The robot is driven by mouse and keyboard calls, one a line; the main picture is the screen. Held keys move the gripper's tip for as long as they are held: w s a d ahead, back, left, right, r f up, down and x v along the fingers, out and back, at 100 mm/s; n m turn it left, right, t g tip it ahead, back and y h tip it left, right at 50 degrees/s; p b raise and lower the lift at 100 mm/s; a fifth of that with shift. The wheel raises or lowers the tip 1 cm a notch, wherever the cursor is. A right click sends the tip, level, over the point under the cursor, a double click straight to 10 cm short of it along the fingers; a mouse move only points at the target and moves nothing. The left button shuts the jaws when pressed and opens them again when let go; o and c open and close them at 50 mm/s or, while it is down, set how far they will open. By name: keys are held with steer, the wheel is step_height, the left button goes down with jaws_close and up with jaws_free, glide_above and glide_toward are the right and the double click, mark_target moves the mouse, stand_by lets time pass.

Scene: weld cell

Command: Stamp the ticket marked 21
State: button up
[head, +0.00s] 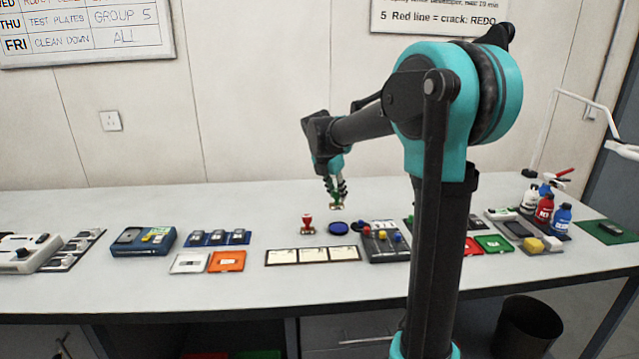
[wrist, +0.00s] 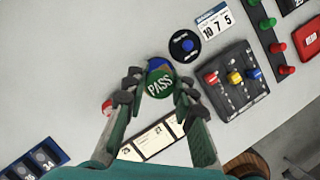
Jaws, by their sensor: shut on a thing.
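My gripper (head: 337,198) is shut on a stamp (wrist: 159,84) with a round green top reading PASS. A strip of three tickets (head: 312,256) lies nearer the front edge. In the wrist view the middle ticket (wrist: 155,139) appears to read 21 and the left one (wrist: 128,152) 25. My fingers partly cover the strip.
A red stamp (head: 307,224) stands left of the pad. A block with red, yellow and blue knobs (wrist: 235,80) lies to the right, beside a dark disc (wrist: 186,45). A blue device (head: 143,242) and an orange tray (head: 227,261) are farther left.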

mark_target(338, 208)
steer(key=shift+d+f, duration=0.45)
steer(key=shift+f, duration=2.8)
steer(key=shift+f, duration=0.55)
steer(key=shift+r, duration=0.1)
steer(key=shift+r, duration=3.45)
